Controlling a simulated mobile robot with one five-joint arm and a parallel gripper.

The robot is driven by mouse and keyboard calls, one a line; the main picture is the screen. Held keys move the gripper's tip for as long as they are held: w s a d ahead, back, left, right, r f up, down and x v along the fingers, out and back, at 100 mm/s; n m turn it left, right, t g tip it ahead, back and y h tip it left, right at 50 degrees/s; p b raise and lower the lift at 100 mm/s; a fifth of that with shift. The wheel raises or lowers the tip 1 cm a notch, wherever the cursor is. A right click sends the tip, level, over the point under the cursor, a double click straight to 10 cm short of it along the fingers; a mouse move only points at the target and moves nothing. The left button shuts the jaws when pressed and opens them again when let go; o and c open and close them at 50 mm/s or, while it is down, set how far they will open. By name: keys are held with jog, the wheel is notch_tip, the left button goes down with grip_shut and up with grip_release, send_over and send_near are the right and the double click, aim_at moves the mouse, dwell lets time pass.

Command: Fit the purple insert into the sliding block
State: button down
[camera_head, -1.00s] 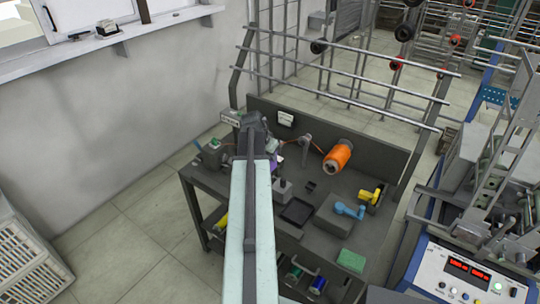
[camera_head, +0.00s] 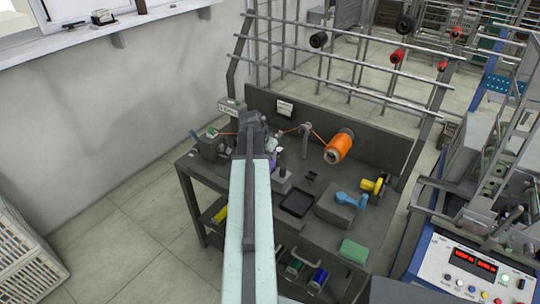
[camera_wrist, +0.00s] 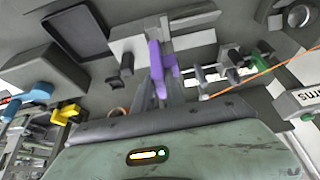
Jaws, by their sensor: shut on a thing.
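The purple insert (camera_wrist: 156,60) is upright in the middle of the wrist view, between the fingers of my gripper (camera_wrist: 160,95), which is shut on it. In the head view only a small purple patch (camera_head: 272,158) shows beside my arm, which hides most of the gripper. In the wrist view, light grey block parts (camera_wrist: 190,41) lie behind and to both sides of the insert's upper end. They look like the sliding block, but I cannot tell for sure. I cannot tell whether the insert touches them.
An orange spool (camera_head: 339,147) feeds a thread across the back, and the thread passes right of the gripper (camera_wrist: 262,72).

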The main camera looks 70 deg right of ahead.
aim_at(273, 168)
jog(key=shift+f+b, duration=2.1)
jog(key=shift+f, duration=0.15)
jog(key=shift+f+b, duration=0.75)
jog(key=c, duration=1.3)
grip_release()
jog(key=shift+r, duration=0.15)
